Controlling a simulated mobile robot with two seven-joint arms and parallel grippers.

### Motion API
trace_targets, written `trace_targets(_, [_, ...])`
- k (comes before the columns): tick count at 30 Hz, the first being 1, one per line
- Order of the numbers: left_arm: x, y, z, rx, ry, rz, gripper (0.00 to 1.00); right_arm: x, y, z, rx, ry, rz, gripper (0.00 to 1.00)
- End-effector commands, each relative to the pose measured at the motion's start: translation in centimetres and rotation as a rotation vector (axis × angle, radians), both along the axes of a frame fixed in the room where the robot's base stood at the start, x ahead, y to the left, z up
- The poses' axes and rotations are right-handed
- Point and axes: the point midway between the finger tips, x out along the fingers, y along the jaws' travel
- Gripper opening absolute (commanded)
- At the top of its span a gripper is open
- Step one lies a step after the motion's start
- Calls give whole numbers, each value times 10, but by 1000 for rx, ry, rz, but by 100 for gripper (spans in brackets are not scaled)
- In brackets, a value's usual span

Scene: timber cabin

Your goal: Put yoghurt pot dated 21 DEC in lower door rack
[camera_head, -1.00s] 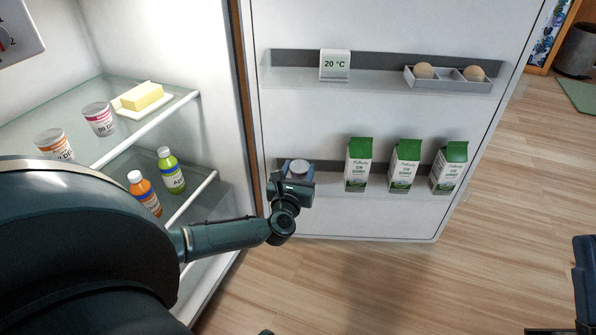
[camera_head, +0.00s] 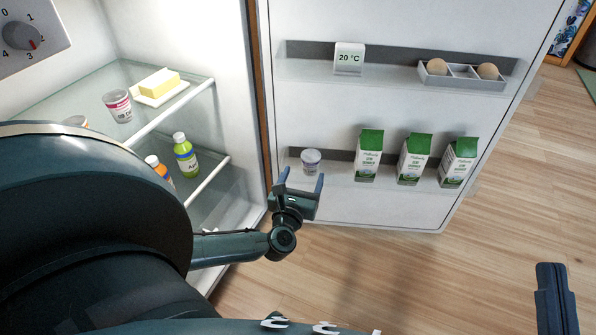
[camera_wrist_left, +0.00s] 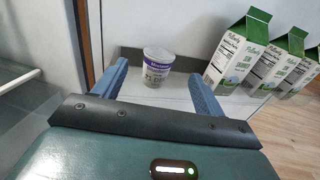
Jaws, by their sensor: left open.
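A small pot with a purple-blue label (camera_head: 311,162) stands upright in the lower door rack (camera_head: 338,171), at its left end. It also shows in the left wrist view (camera_wrist_left: 157,67); its date is too small to read surely. My left gripper (camera_head: 301,181) is open and empty, just in front of the pot. In the left wrist view its fingers (camera_wrist_left: 158,76) point at the pot from either side, with nothing held. A dark part at the lower right edge seems to be my right gripper (camera_head: 556,298); its jaws cannot be made out.
Several green-topped cartons (camera_head: 413,158) stand right of the pot. The upper door rack (camera_head: 391,72) holds a 20 °C display (camera_head: 349,59) and an egg tray (camera_head: 462,82). Fridge shelves at left hold a pink-labelled pot (camera_head: 118,105), butter (camera_head: 160,82) and bottles (camera_head: 186,155), partly behind my arm.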

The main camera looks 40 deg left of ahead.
Motion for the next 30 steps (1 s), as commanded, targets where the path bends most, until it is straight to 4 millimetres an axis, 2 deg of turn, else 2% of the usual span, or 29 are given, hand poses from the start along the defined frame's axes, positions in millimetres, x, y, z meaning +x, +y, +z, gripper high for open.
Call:
trace_targets(3, [-21, -9, 2, -3, 3, 1, 71, -3, 1, -6, 6, 71, 0, 0])
trace_targets(9, [-39, -16, 1, -1, 0, 0, 71, -6, 2, -16, 12, 128, -1, 0])
trace_targets(27, [-42, -18, 0, 0, 0, 0, 71, -7, 2, -17, 12, 136, 0, 0])
trace_targets(30, [-41, -18, 8, 0, -1, 0, 71, -6, 2, -14, 5, 147, -7, 0])
